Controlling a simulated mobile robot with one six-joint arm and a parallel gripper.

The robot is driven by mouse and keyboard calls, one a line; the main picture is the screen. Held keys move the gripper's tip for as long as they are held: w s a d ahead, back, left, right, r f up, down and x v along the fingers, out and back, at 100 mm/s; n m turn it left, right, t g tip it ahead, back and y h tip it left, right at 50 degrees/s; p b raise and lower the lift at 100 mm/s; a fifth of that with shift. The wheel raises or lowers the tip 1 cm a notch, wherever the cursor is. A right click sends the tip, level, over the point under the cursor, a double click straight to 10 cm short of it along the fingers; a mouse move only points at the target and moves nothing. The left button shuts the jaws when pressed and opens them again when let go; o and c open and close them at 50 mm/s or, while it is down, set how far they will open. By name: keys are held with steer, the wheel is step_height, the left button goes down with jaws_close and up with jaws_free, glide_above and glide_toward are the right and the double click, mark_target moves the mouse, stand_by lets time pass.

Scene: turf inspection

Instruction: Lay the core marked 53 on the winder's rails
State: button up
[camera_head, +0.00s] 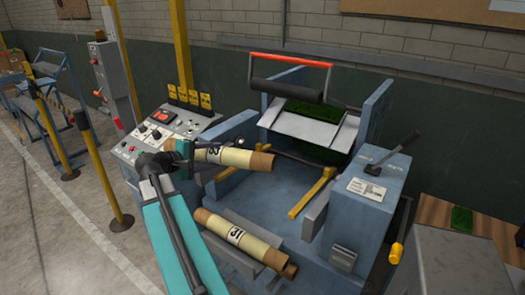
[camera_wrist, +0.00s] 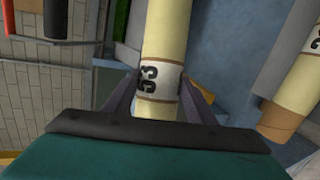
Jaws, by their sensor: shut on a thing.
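The core marked 53 (camera_wrist: 165,35) is a cream tube with a white label, and its number reads clearly in the wrist view. My gripper (camera_wrist: 158,100) is shut around it near the label. In the head view the same core (camera_head: 238,157) is held roughly level above the blue winder (camera_head: 278,185), its brown end pointing right. My gripper (camera_head: 188,152) is at its left end. A yellow rail (camera_head: 312,193) shows on the winder bed, to the right of and below the core. The other rail is mostly hidden behind the core.
A second cream core (camera_head: 245,240) lies on the winder's front rack, its mark unclear. A control panel (camera_head: 160,135) stands left. A roller with a red bar (camera_head: 287,92) is behind. Yellow posts (camera_head: 104,180) stand left.

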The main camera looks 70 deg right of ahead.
steer(key=s+d+r+g+p, duration=0.1)
steer(key=s+r+p, duration=0.1)
steer(key=s, duration=0.1)
steer(key=s+d+r+m+g+y+p, duration=0.1)
steer(key=s+d, duration=0.1)
steer(key=s, duration=0.1)
steer(key=s+d+r+m+p, duration=0.1)
steer(key=s+d+r+p, duration=0.1)
steer(key=s, duration=0.1)
steer(key=shift+s+r+g+p, duration=0.3)
steer(key=shift+s+g+p, duration=0.05)
steer(key=shift+s+g, duration=0.05)
steer(key=shift+m+g+y, duration=0.4)
steer(key=shift+m, duration=0.2)
steer(key=s+f, duration=0.1)
steer(key=s+d+f+p, duration=0.1)
steer(key=s, duration=0.1)
steer(key=shift+s+d+f, duration=0.1)
steer(key=shift+s+f, duration=0.1)
step_height(320, 180, down, 6)
steer(key=s, duration=0.3)
steer(key=shift+d+m+p, duration=0.3)
steer(key=shift+d+p, duration=0.1)
steer(key=shift+p, duration=0.05)
steer(key=shift+r, duration=0.1)
steer(key=shift+w+a+b, duration=0.1)
steer(key=shift+w+b, duration=0.1)
steer(key=shift+b, duration=0.1)
